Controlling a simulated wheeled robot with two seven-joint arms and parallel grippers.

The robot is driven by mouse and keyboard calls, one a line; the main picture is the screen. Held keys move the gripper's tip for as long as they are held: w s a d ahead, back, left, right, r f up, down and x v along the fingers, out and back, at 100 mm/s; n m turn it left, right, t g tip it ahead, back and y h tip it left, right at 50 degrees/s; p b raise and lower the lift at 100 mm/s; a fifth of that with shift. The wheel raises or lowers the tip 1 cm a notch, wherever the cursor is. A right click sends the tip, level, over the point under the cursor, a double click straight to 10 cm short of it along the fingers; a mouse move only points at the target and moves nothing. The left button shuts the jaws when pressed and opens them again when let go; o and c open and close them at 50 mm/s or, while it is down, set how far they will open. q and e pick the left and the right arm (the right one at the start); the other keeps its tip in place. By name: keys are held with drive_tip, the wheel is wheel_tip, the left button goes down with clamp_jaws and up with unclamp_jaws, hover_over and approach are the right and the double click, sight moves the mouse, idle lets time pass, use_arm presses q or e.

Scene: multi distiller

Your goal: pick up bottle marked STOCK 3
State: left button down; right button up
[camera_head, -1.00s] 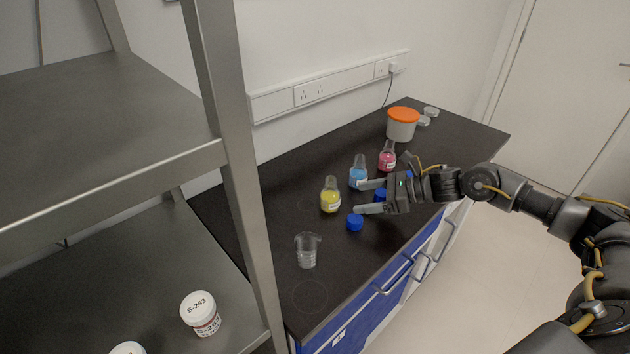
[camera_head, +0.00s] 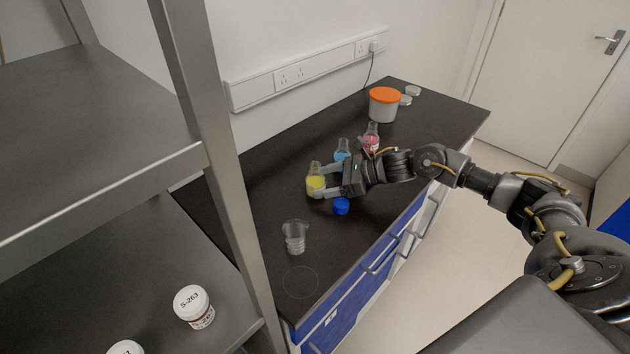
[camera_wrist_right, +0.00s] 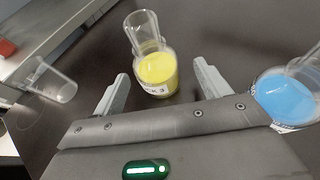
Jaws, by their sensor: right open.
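The flask-shaped bottle with yellow liquid (camera_head: 314,185) stands upright on the dark bench. In the right wrist view the yellow bottle (camera_wrist_right: 158,73) has a clear neck and a label, partly readable as ending in "K 3". My right gripper (camera_head: 321,181) is open and low over the bench, reaching the bottle from the right. In the right wrist view the open fingers (camera_wrist_right: 161,72) lie on either side of the bottle, with gaps to both. My left gripper is not in view.
A blue-liquid bottle (camera_head: 342,152) stands close behind my right gripper, with a pink-liquid bottle (camera_head: 371,139) farther back. An orange-lidded tub (camera_head: 384,105) stands at the back. A metal shelf post (camera_head: 225,180) rises at left.

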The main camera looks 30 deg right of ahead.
sight(309, 177)
drive_tip(key=p+x, duration=0.2)
drive_tip(key=x, duration=0.2)
drive_tip(key=shift+s+a+r, duration=0.1)
drive_tip(key=shift+r, duration=0.05)
drive_tip(key=shift+w+a+f, duration=0.2)
drive_tip(key=shift+a+f, duration=0.1)
drive_tip(key=shift+a, duration=0.05)
drive_tip(key=c, duration=1.2)
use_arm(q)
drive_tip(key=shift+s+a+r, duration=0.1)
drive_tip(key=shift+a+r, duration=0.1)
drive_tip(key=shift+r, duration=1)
use_arm(e)
drive_tip(key=shift+o, duration=0.2)
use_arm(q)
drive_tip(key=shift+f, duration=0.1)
use_arm(e)
drive_tip(key=shift+r, duration=0.1)
